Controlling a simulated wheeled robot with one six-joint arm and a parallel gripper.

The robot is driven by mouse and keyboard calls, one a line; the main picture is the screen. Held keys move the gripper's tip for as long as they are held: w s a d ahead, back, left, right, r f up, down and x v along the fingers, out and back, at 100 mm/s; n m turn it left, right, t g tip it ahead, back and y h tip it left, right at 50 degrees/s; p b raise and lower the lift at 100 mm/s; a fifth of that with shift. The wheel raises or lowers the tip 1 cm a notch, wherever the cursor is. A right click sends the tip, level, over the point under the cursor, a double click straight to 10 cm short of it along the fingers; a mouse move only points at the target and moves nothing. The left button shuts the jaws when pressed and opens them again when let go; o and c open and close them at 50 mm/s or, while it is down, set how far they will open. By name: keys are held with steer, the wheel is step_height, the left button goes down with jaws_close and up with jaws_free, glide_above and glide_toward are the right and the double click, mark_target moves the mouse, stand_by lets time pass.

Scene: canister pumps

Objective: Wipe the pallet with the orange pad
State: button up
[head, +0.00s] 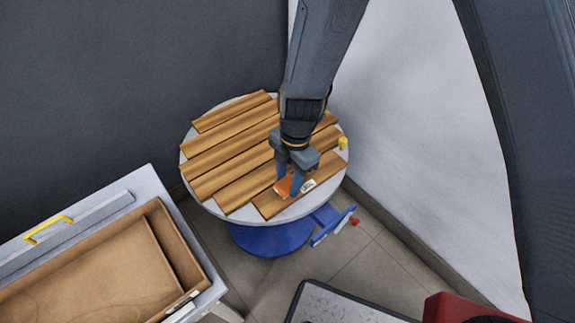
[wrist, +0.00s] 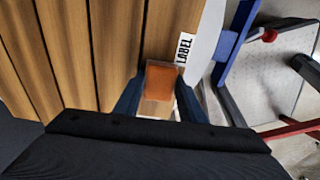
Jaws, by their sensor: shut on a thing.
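The pallet (head: 232,152) is a set of brown wooden slats on a round pale table top. My gripper (head: 290,187) is over its front slat, near the table's front edge. It is shut on the orange pad (head: 285,186), a small block with a pale layer at its edge. In the wrist view the pad (wrist: 160,82) sits between the two blue-grey fingers, over the slat (wrist: 173,35) and close to a white label (wrist: 186,48). I cannot tell whether the pad touches the wood. My arm hides part of the slats at the back right.
The round table (head: 213,208) stands on a blue base (head: 270,240). A yellow knob (head: 343,143) is at its right rim. A cabinet with an open drawer (head: 100,265) stands at the lower left. Dark and white walls close in behind and at right.

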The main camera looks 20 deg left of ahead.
mark_target(288, 183)
steer(key=shift+a+r+p, duration=0.15)
steer(key=shift+r+p, duration=0.15)
steer(key=shift+r, duration=0.65)
steer(key=shift+w+d+r+p, duration=0.15)
steer(key=shift+r+p, duration=0.2)
steer(key=shift+r, duration=0.2)
steer(key=shift+d+r+p, duration=0.15)
steer(key=shift+r+p, duration=0.15)
steer(key=shift+r, duration=0.2)
steer(key=shift+r+p, duration=1.1)
steer(key=shift+r, duration=0.8)
